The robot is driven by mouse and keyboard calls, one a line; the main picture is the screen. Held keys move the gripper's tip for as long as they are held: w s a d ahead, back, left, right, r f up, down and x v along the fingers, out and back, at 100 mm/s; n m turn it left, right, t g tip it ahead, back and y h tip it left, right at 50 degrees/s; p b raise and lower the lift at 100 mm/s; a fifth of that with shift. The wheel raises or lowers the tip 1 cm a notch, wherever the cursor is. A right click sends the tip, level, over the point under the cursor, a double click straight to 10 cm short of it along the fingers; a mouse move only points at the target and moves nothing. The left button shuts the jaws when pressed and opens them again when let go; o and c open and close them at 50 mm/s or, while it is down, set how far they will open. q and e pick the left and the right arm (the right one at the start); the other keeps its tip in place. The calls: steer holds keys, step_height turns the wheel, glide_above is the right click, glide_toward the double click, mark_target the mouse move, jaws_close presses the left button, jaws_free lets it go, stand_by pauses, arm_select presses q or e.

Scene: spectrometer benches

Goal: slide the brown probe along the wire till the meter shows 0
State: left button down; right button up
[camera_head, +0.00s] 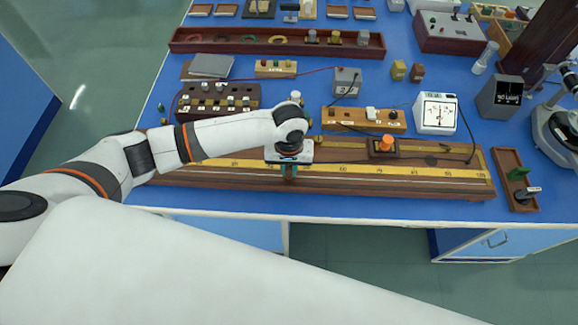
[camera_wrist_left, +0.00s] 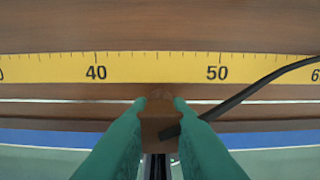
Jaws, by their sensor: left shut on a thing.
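The brown probe (camera_wrist_left: 158,128) is between the green fingers of my left gripper (camera_wrist_left: 160,108) in the left wrist view, which is shut on it. The probe's tip is at the thin pale wire (camera_wrist_left: 60,101), beside the yellow scale (camera_wrist_left: 155,68) between 40 and 50, near 45. I cannot tell if it touches the wire. In the head view the left gripper (camera_head: 290,173) is over the long wooden wire board (camera_head: 400,188), hiding the probe. The white meter (camera_head: 436,113) stands behind the board to the right; its needle is too small to read. My right gripper is out of view.
An orange-knobbed block (camera_head: 384,146) sits on the board's rear strip. A wooden key block (camera_head: 364,120) and dark plug box (camera_head: 217,98) stand behind. A small wooden tray (camera_head: 516,178) lies right of the board. A black lead crosses the scale in the wrist view.

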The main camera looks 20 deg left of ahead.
arm_select(q)
steer(key=shift+s+f+p, duration=0.15)
steer(key=shift+p, duration=0.2)
stand_by(0.6)
steer(key=shift+s+f, duration=0.15)
steer(key=shift+f, duration=0.05)
stand_by(1.9)
stand_by(1.8)
steer(key=c, duration=1.3)
jaws_free()
steer(key=shift+w, duration=0.25)
